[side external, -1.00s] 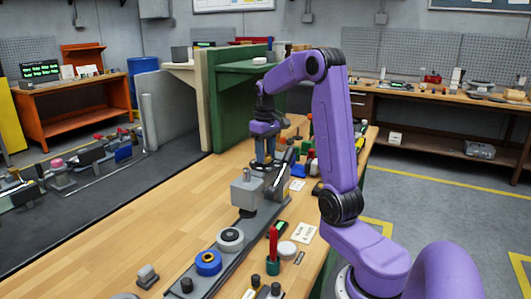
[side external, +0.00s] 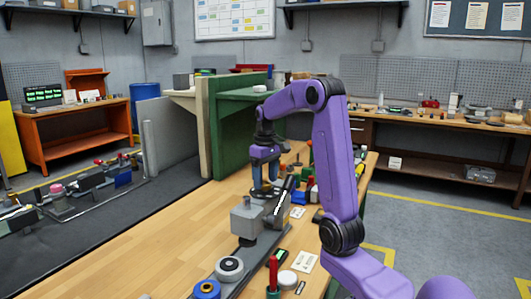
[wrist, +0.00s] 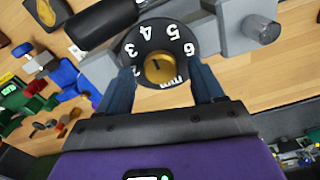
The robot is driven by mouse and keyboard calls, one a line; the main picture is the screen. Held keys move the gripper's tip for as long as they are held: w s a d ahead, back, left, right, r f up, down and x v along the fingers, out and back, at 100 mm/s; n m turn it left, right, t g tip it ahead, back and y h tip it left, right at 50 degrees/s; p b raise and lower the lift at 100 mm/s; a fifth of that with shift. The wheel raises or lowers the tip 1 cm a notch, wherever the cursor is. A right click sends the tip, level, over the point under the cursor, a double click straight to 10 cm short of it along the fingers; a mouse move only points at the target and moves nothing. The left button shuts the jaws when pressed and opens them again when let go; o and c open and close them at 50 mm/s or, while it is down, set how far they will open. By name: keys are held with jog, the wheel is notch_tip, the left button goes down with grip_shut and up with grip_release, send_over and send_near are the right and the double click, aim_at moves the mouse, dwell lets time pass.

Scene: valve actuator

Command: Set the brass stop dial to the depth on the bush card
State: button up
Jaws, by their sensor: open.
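The brass stop dial shows in the wrist view as a brass knob (wrist: 160,69) with a dark pointer line, in the middle of a black disc (wrist: 139,42) with white numbers 2 to 6 and "mm". My gripper (wrist: 163,82) is open, with one finger on each side of the brass knob. I cannot tell whether the fingers touch it. A white card with writing (side external: 305,262) lies on the bench. Its text is too small to read, so I cannot tell whether it is the bush card.
A grey block (side external: 247,217) stands on the rail close to my gripper. The bench to the left is clear.

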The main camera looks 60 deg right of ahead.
aim_at(265, 183)
notch_tip(265, 183, up, 16)
jog(key=shift+r, duration=0.25)
dwell(0.3)
dwell(0.4)
jog(key=s+a+f+n, duration=0.1)
jog(key=a+f+n, duration=0.35)
jog(key=a, duration=0.75)
jog(key=s+a+f+n, duration=0.1)
jog(key=a+f+n, duration=0.35)
jog(key=a, duration=0.85)
jog(key=s+a+f+n, duration=0.3)
jog(key=s+f, duration=0.3)
jog(key=s, duration=0.4)
jog(key=s+a+f+n, duration=0.3)
jog(key=s+f, duration=0.3)
jog(key=s, duration=0.5)
jog(key=shift+a+f, duration=0.25)
jog(key=shift+a, duration=0.15)
